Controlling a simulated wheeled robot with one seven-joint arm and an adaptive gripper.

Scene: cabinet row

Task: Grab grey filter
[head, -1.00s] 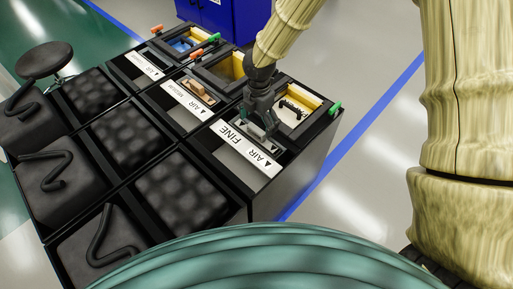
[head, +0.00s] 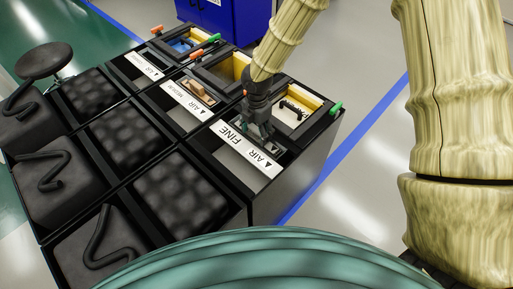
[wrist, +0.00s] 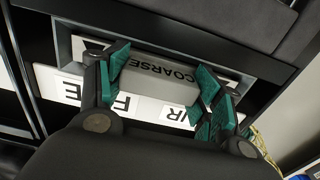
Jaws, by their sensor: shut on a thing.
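The grey filter (wrist: 158,82) is a block with COARSE printed on its upper face, sitting in the slot behind the AIR FINE label (head: 246,149). My gripper (wrist: 164,86) is shut on it, with the green fingertip pads against its two ends. In the head view my gripper (head: 262,138) is low over the slot at the front of the nearest cabinet. There the gripper hides most of the filter. I cannot tell whether the filter is clear of the slot floor.
An orange-brown block (head: 197,92) sits in the neighbouring slot behind the AIR MEDIUM label (head: 187,100). An open yellow-edged bin (head: 299,104) lies just behind my gripper. Black padded cabinet tops (head: 180,195) fill the near side. The floor at the right is open.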

